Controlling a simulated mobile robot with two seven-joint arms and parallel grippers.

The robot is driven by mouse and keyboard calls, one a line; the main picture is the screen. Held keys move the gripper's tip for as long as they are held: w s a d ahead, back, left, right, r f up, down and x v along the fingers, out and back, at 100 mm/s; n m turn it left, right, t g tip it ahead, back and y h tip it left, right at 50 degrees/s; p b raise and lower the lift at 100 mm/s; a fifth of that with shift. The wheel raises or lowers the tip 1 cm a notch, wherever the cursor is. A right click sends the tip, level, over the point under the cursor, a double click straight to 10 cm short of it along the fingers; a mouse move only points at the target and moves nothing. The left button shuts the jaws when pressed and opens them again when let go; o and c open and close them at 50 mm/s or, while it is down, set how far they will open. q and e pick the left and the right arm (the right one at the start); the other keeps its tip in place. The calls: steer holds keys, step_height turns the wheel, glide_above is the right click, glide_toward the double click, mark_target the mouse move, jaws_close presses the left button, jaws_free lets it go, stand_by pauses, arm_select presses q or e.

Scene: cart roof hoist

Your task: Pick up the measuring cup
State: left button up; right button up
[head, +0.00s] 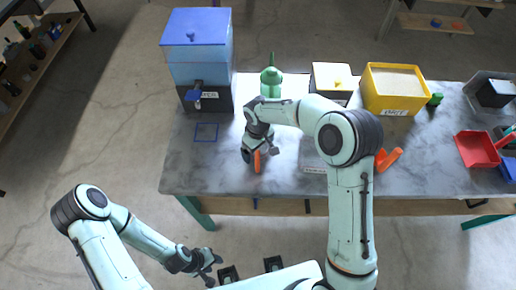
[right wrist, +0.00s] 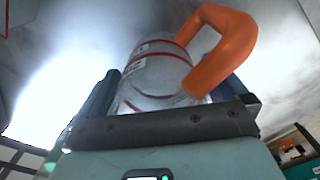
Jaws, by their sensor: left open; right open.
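The measuring cup is clear with red markings and an orange handle, and stands on the table; its body shows in the right wrist view (right wrist: 158,72). In the head view only its orange handle (head: 257,161) shows clearly, and my gripper hides most of the rest. My right gripper (head: 262,151) is over the cup, open. In the right wrist view its two dark fingers (right wrist: 168,92) stand on either side of the cup, with the handle rising to the right; I cannot tell whether they touch it. My left gripper (head: 207,266) is open and empty, low in front of the table.
A blue dispenser (head: 198,50) with a tap stands at the table's back left, near a blue square outline (head: 206,132). A green bottle (head: 271,80), a white bin (head: 331,80) and a yellow bin (head: 395,90) line the back.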

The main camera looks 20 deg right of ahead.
steer(key=c, duration=1)
steer(key=shift+r, duration=0.1)
step_height(320, 180, up, 20)
steer(key=p, duration=0.2)
arm_select(q)
steer(key=shift+w+r, duration=0.45)
steer(key=shift+r, duration=0.15)
steer(key=shift+w+r, duration=0.4)
steer(key=shift+r, duration=0.2)
arm_select(e)
steer(key=d+f+m, duration=0.1)
steer(key=f+m, duration=0.1)
steer(key=f, duration=0.3)
steer(key=s+d+f+m, duration=0.1)
steer(key=d+f, duration=0.1)
steer(key=f, duration=0.4)
steer(key=s+d+f+m, duration=0.1)
steer(key=d+f+m, duration=0.1)
steer(key=f, duration=0.4)
steer(key=shift+d+m, duration=0.1)
steer(key=shift+m, duration=0.2)
